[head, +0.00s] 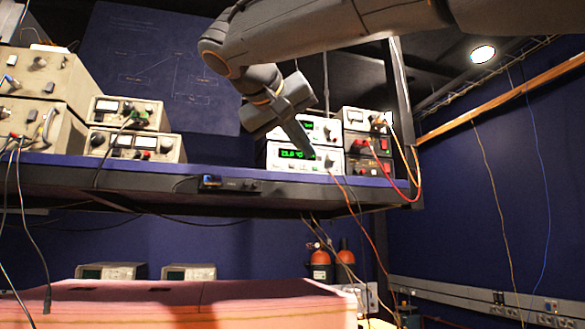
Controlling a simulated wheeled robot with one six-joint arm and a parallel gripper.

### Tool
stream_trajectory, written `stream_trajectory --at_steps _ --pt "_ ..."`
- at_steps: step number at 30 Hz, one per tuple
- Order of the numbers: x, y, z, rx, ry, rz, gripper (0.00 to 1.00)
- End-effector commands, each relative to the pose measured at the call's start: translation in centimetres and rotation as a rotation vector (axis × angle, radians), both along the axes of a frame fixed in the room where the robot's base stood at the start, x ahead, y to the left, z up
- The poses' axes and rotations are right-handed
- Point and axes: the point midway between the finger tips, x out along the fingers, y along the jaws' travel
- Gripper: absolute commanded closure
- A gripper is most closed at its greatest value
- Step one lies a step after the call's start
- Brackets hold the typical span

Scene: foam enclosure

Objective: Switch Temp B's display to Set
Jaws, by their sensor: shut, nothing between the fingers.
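Two white instruments with green displays are stacked on the shelf at centre right. The upper unit (330,131) is partly hidden behind my arm. The lower unit (276,165) shows lit green digits on its display (296,154) and has a round knob at its right. Labels are too small to read, so I cannot tell which one is Temp B or find its display switch. My gripper (309,154) is shut and empty, pointing down in front of the lower unit, with its tip just right of the digits. I cannot tell if it touches the panel.
Grey power units (367,168) with red and orange leads stand close at the right, beside a dark post (399,90). Meter boxes (137,143) and beige instruments (45,80) fill the left shelf. A pink foam block (200,300) lies lower.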

Motion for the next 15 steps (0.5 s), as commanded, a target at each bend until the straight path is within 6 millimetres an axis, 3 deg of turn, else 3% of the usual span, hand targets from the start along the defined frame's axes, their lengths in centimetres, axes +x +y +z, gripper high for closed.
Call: stream_trajectory --at_steps 8,15 --pt "0.2 0.1 -0.1 -0.001 0.002 0.001 1.00" --pt "2.2 0.7 0.0 -0.002 0.003 0.001 1.00"
